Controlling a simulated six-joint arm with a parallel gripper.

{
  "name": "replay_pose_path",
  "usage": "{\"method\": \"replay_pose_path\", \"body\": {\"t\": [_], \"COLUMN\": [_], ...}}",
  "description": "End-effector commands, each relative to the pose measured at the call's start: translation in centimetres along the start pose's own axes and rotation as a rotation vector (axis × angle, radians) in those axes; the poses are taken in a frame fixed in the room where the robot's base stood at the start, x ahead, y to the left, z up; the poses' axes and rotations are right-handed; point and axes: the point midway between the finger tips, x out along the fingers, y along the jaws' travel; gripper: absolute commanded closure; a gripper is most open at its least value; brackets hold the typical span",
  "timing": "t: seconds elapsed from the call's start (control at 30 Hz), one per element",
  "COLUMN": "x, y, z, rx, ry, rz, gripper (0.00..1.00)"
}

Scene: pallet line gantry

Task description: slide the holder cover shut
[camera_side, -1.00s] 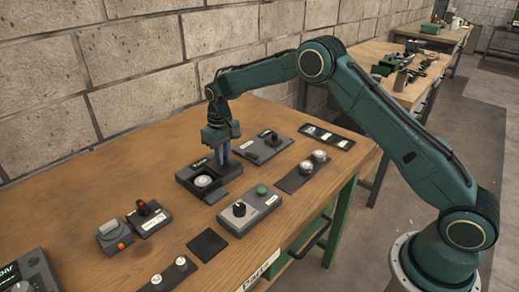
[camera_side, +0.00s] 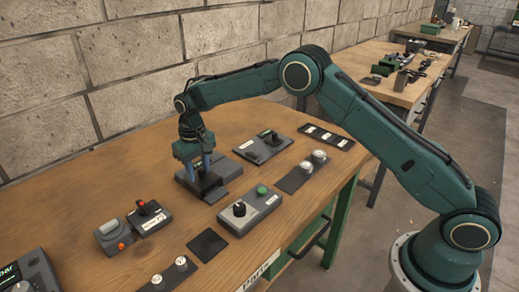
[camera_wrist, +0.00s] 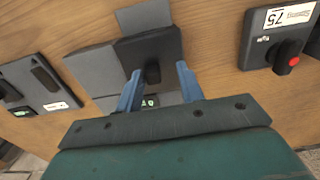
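The holder (camera_side: 184,184) is a low dark box on the bench. In the wrist view its dark cover (camera_wrist: 165,42) lies across the middle, with an upright black knob (camera_wrist: 152,72) on it. Grey parts of the holder (camera_wrist: 95,70) show beside the cover. The silver disc in the recess does not show; the cover or my gripper hides it. My gripper (camera_side: 204,172) points down over the holder. Its blue fingers (camera_wrist: 159,70) stand apart, one on each side of the knob, with gaps visible in the wrist view. I cannot tell whether the cover is fully shut.
A grey box with a black knob and green button (camera_side: 250,208) stands close in front. A dark box with a black knob (camera_side: 264,146) is behind to the right. A red-button switch box (camera_side: 148,216) stands front left. Bare wood lies left of the holder.

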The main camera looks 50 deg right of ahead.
Motion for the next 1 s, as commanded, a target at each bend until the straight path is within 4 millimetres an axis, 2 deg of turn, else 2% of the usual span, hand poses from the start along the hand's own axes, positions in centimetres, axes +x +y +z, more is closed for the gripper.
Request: {"method": "replay_pose_path", "body": {"t": [0.33,0.57,0.77,1.0], "x": [-0.1,-1.4,-4.0,-8.1], "y": [0.3,0.4,0.3,0.3], "z": [0.0,0.0,0.0,-0.1], "rx": [0.006,0.006,0.006,0.005], "ry": [-0.003,-0.001,0.0,0.001], "rz": [0.002,0.002,0.002,0.001], "gripper": [0.62,0.62,0.62,0.62]}}
